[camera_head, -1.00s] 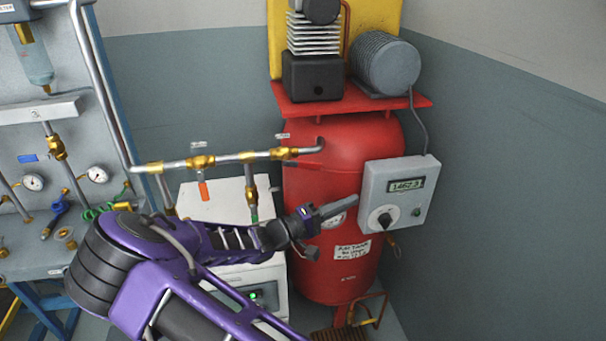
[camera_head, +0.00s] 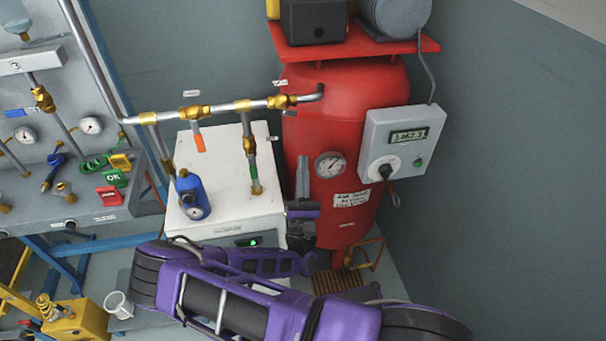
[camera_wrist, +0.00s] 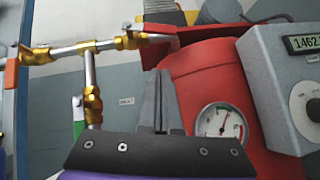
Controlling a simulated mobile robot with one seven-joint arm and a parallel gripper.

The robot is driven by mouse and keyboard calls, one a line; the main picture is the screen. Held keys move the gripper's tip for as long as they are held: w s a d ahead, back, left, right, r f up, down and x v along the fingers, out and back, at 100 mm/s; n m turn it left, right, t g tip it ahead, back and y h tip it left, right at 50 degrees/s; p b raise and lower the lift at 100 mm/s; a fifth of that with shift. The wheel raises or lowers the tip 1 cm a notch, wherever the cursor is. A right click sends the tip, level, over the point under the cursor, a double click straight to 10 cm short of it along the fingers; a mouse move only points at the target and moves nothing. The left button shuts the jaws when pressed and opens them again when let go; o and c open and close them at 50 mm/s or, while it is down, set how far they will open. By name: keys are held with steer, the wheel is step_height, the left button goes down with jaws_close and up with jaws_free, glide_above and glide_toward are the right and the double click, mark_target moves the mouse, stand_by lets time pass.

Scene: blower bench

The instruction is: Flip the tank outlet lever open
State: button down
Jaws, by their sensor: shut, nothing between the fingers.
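The tank outlet valve (camera_head: 281,101) is a brass body on the pipe where it enters the red tank (camera_head: 345,120). In the wrist view the brass valve (camera_wrist: 130,40) has a red lever (camera_wrist: 156,28) lying roughly along the pipe.
A pressure gauge (camera_head: 329,165) and grey control box (camera_head: 390,145) are right of my gripper. A brass valve with an orange lever (camera_head: 198,139) and a vertical drop pipe (camera_head: 250,155) are left, above the white dryer cabinet (camera_head: 230,190). Open space lies between my fingers and the valve.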

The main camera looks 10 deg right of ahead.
mark_target(313, 118)
steer(key=w+d+r, duration=0.2)
steer(key=w+r, duration=0.1)
steer(key=r, duration=0.4)
steer(key=shift+w+r, duration=0.15)
steer(key=shift+w, duration=0.1)
steer(key=shift+r+p, duration=0.1)
steer(key=shift+p, duration=0.35)
steer(key=d+r+p, duration=0.1)
steer(key=p, duration=0.3)
steer(key=shift+r+n, duration=0.2)
steer(key=shift+n, duration=0.1)
steer(key=shift+d+n+t+y, duration=0.1)
steer(key=shift+n+t+y, duration=0.2)
steer(key=shift+n+y, duration=0.7)
steer(key=shift+f, duration=0.1)
